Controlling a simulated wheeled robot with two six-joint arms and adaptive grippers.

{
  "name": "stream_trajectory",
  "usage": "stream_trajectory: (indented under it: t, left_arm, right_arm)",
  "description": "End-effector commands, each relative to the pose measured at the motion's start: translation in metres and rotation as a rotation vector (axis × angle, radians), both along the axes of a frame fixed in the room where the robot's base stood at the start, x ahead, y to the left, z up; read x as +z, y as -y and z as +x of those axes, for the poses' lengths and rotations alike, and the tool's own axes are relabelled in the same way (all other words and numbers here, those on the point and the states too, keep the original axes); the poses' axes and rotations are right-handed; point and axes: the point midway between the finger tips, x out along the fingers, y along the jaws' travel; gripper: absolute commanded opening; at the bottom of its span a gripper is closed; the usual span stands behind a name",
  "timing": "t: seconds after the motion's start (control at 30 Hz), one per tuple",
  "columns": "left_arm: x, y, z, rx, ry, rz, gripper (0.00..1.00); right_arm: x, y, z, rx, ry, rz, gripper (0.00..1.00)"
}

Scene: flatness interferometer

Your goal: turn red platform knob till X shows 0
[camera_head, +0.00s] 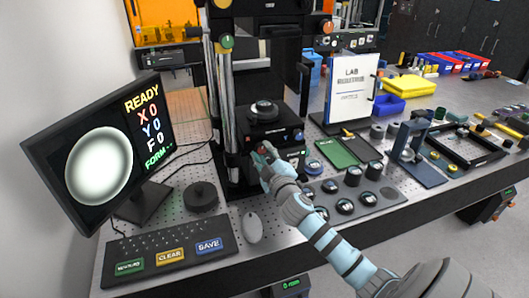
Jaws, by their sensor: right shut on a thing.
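The interferometer (228,95) stands at the middle back of the bench, with a round part (264,110) on its platform. My right gripper (261,154) reaches the front of the platform and is shut on the red platform knob, which its fingers mostly hide. A blue knob (298,136) shows to the right of it. The monitor (105,145) at the left reads READY, X 0, Y 0, F 0 and FORM with dashes, beside a pale round disc picture. My left gripper is not in view.
A keyboard (172,236) with green, orange and blue keys and a mouse (252,228) lie at the front left. A dark puck (201,196) sits behind them. A grey tray (378,200) of round pieces lies right of my arm. A white lab binder (351,88) stands behind.

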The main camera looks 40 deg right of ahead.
Motion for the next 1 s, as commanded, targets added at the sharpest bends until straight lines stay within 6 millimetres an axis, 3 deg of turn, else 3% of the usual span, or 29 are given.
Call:
stream_trajectory:
  t: [0.33,0.37,0.47,0.8,1.0]
  left_arm:
    - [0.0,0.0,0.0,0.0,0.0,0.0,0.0]
    - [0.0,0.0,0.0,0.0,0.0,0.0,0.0]
    - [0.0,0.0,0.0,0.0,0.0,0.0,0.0]
    - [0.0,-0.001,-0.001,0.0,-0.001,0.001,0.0]
    - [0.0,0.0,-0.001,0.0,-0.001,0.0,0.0]
  right_arm:
    - [-0.001,0.0,0.0,0.0,-0.001,-0.002,0.01]
    - [-0.001,0.0,0.0,0.0,-0.001,-0.002,0.34]
    - [0.0,0.0,0.0,0.0,-0.001,-0.002,0.49]
    - [-0.001,-0.001,-0.004,0.0,-0.002,-0.002,0.49]
    - [-0.002,-0.015,-0.043,0.002,-0.004,-0.005,0.49]
